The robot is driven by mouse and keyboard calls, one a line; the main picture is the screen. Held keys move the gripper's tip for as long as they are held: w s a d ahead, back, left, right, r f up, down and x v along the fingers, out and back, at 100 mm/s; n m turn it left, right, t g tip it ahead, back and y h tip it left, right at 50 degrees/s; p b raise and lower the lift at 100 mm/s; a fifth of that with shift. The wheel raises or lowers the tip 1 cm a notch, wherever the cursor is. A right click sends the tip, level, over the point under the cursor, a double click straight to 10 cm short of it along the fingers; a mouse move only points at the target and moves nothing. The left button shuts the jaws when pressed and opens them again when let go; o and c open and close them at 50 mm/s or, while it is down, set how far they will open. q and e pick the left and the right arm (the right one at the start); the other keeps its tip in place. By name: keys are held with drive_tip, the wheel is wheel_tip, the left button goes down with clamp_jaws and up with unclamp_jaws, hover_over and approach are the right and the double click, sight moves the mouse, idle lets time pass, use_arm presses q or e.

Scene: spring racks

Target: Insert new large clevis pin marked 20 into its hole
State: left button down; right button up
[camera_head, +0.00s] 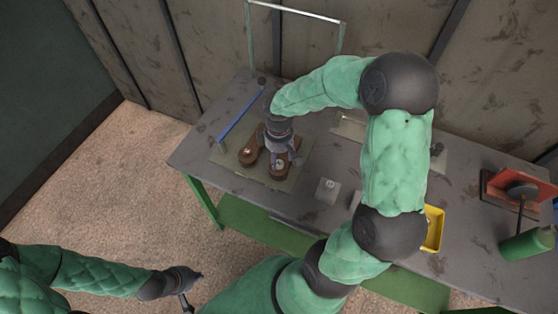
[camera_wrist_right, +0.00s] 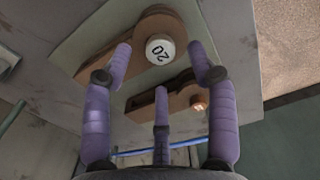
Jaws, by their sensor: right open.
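The large clevis pin (camera_wrist_right: 160,49) shows its round white head with the mark 20 in the right wrist view. It is at a brown clevis part (camera_wrist_right: 150,24); how deep it sits in the hole cannot be told. My right gripper (camera_head: 281,162) is over the brown parts on the table; in the wrist view its purple fingers (camera_wrist_right: 163,70) are spread apart around the pin head, with gaps on both sides. A second brown part (camera_wrist_right: 180,96) with a small marked pin head (camera_wrist_right: 199,103) lies beside it. My left gripper (camera_head: 190,298) hangs off the table at the lower left.
The brown parts lie on a pale plate (camera_head: 230,158) on the grey table (camera_head: 310,222). A small grey block (camera_head: 327,190) and yellow bin (camera_head: 434,232) are to the right.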

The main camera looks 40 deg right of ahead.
sight(279, 163)
wheel_tip(279, 163, up, 8)
use_arm(q)
drive_tip(key=shift+s, duration=0.1)
idle(0.8)
